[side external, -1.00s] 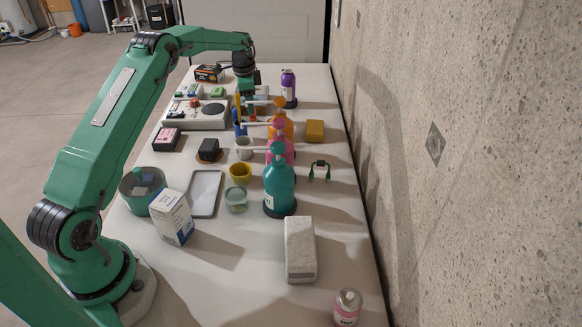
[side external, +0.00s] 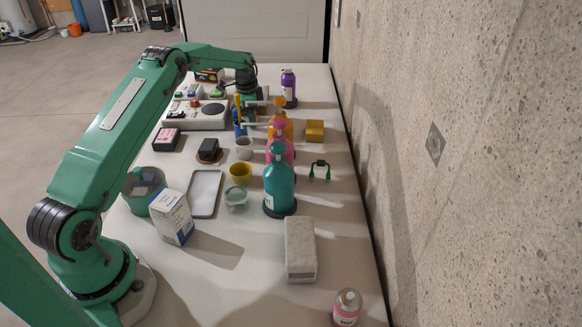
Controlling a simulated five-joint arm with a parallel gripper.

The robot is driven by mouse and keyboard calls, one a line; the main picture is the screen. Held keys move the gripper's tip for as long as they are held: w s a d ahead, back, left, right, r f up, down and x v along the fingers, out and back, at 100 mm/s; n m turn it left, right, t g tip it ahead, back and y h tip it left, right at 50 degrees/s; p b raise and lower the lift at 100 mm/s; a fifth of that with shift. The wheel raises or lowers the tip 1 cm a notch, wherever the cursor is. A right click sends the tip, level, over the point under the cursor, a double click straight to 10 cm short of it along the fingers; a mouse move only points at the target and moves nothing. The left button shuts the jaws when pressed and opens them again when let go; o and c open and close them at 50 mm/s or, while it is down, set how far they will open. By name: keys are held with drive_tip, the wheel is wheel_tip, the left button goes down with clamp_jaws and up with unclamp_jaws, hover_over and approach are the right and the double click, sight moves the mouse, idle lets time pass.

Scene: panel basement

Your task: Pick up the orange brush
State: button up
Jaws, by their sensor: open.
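A thin orange-yellow handle (side external: 238,102) stands upright in a small blue cup (side external: 239,128) near the middle of the far half of the table. It may be the orange brush, but its head cannot be made out. My gripper (side external: 251,104) is open, pointing down just right of and behind this handle. Its fingertips are small and partly hidden by the bottle nozzles and cup items, so I cannot tell whether they touch anything.
Orange, pink and teal pump bottles (side external: 279,188) stand in a row nearer the camera. A purple bottle (side external: 288,88) stands behind, right of my gripper. A white appliance (side external: 190,120) lies to the left. A concrete wall (side external: 460,150) borders the right.

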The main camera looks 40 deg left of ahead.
idle(0.4)
drive_tip(key=c, duration=0.8)
drive_tip(key=shift+r, duration=5.05)
